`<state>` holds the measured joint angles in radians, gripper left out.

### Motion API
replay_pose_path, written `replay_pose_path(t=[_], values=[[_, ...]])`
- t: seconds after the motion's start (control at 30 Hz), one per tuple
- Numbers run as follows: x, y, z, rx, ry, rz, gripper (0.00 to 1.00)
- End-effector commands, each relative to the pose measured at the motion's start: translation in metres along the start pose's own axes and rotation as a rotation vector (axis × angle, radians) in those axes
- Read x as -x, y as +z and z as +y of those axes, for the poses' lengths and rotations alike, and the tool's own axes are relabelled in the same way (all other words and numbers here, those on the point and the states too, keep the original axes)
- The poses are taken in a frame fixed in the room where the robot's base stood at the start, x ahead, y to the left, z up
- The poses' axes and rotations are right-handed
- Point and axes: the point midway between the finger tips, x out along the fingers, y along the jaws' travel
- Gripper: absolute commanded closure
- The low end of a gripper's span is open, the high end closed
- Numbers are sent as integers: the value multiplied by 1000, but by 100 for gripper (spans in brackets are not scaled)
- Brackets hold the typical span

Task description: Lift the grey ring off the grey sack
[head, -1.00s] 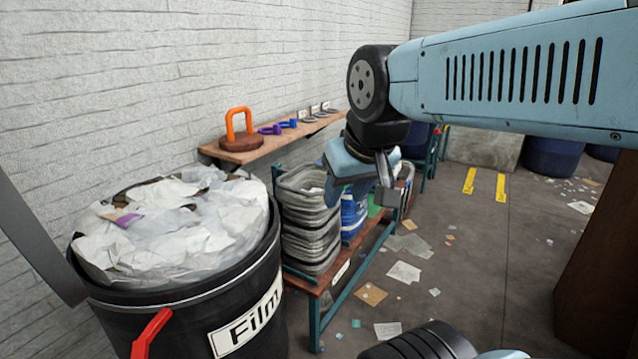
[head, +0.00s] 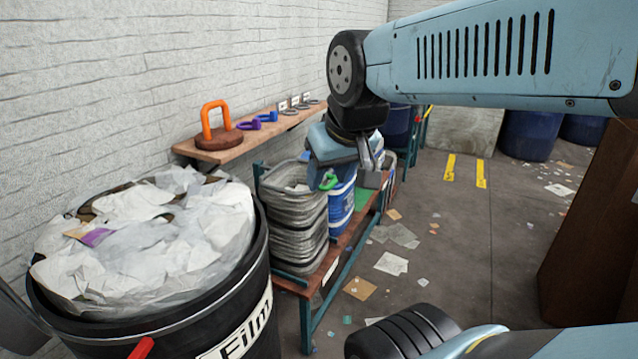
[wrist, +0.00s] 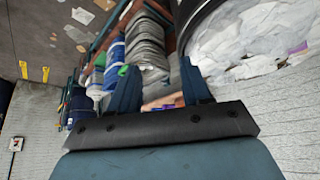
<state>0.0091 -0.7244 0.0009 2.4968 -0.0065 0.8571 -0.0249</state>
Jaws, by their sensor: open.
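My gripper (head: 371,168) hangs in front of the row of stacks on the lower bench, jaws apart and empty. In the wrist view its two fingers (wrist: 160,92) point away with a clear gap between them. Small grey rings (head: 302,105) lie at the far end of the wall shelf beside white tags. I cannot make out a grey sack with a grey ring on it; my gripper hides part of the bench. A green ring (head: 328,180) shows on a blue stack or container (head: 341,203) just left of my gripper.
A black bin labelled Film (head: 262,290) full of white film stands at front left. Grey stacked items (head: 298,225) sit on the bench (head: 343,262). The wall shelf (head: 240,148) holds an orange handle (head: 215,118) and purple and blue rings.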

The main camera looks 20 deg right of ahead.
Motion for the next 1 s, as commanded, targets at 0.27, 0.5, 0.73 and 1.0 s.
replay_pose_path(t=[0.27, 0.5, 0.73, 1.0], values=[[-55, -68, 26, 155, 74, 110, 52], [-114, -126, 56, 339, 155, 224, 52], [-173, -168, 85, 516, 233, 326, 52], [-242, -198, 118, 717, 327, 444, 52]])
